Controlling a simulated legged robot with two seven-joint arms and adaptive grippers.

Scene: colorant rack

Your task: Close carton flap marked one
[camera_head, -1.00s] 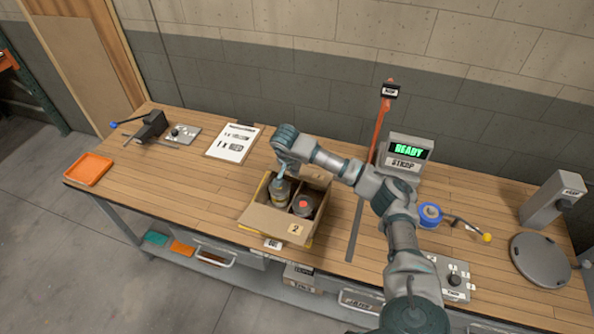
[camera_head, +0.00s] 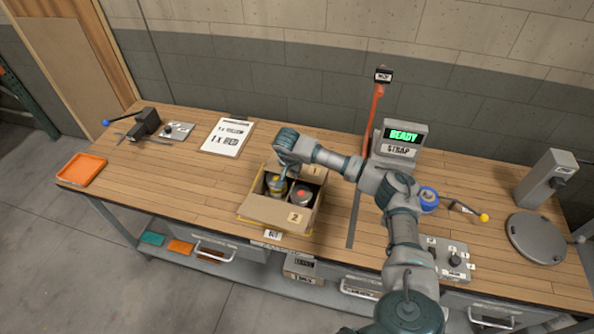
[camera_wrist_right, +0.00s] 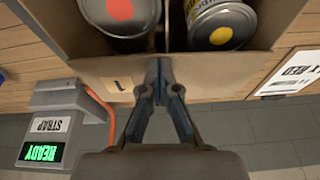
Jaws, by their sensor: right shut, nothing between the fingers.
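The open carton (camera_head: 262,211) stands on the bench and holds two cans, one with a yellow dot (camera_head: 275,188) and one with a red dot (camera_head: 303,192). The flap marked 1 (camera_head: 314,171) is at the carton's back side and stands open; it also shows in the right wrist view (camera_wrist_right: 100,82). The front flap marked 2 (camera_head: 293,217) hangs outward. My right gripper (camera_head: 281,180) is at the back side of the carton. In the right wrist view its fingertips (camera_wrist_right: 158,70) are shut and empty in front of flap 1; I cannot tell if they touch it. My left gripper is out of view.
A printed sheet (camera_head: 227,137) lies left of the carton. A strap machine with a READY screen (camera_head: 403,136) and an orange post (camera_head: 374,115) stand to the right. An orange tray (camera_head: 82,169) is at the far left.

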